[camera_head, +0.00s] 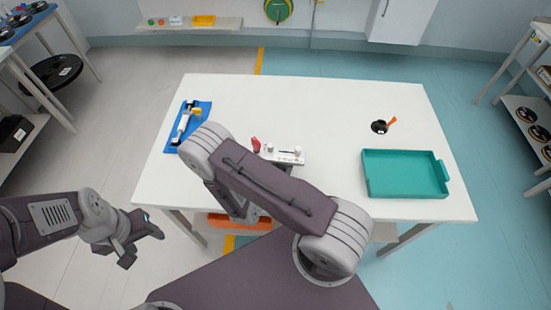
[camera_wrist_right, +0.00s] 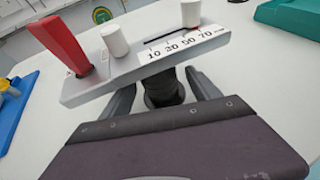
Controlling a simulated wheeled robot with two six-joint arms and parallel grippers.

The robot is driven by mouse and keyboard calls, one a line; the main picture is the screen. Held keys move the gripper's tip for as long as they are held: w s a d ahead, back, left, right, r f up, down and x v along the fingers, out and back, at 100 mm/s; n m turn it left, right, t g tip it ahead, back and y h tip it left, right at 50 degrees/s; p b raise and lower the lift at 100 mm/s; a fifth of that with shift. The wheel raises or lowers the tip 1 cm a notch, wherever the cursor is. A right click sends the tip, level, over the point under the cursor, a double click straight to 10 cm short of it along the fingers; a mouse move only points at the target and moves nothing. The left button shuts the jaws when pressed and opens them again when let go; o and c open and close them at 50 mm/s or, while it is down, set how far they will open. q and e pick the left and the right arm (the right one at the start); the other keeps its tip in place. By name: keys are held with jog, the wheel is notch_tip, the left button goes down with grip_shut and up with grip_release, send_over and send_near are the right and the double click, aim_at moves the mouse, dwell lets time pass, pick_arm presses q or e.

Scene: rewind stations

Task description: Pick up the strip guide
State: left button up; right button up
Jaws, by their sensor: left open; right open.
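The strip guide (camera_head: 290,156) looks like a pale grey plate with two white posts, a slot, a number scale and a red lever. It is near the front middle of the white table, partly behind my right arm. It also shows in the right wrist view (camera_wrist_right: 140,70), just beyond my right gripper (camera_wrist_right: 163,92). The right fingers are open, one on each side of a dark round stem (camera_wrist_right: 163,88) under the plate. Whether they touch it I cannot tell. My left gripper (camera_head: 145,246) is open and empty, off the table's front left.
A blue fixture (camera_head: 172,142) with white and yellow parts sits at the table's left. The back middle of the white table (camera_head: 300,100) is clear.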

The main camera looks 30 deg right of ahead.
jog(key=x, duration=0.2)
jog(key=shift+w+d+f, duration=0.15)
jog(key=shift+w+d, duration=0.05)
jog(key=shift+d, duration=0.05)
jog(key=shift+s+a, duration=0.1)
jog(key=c, duration=0.8)
pick_arm(q)
jog(key=shift+r, duration=0.1)
pick_arm(e)
grip_shut()
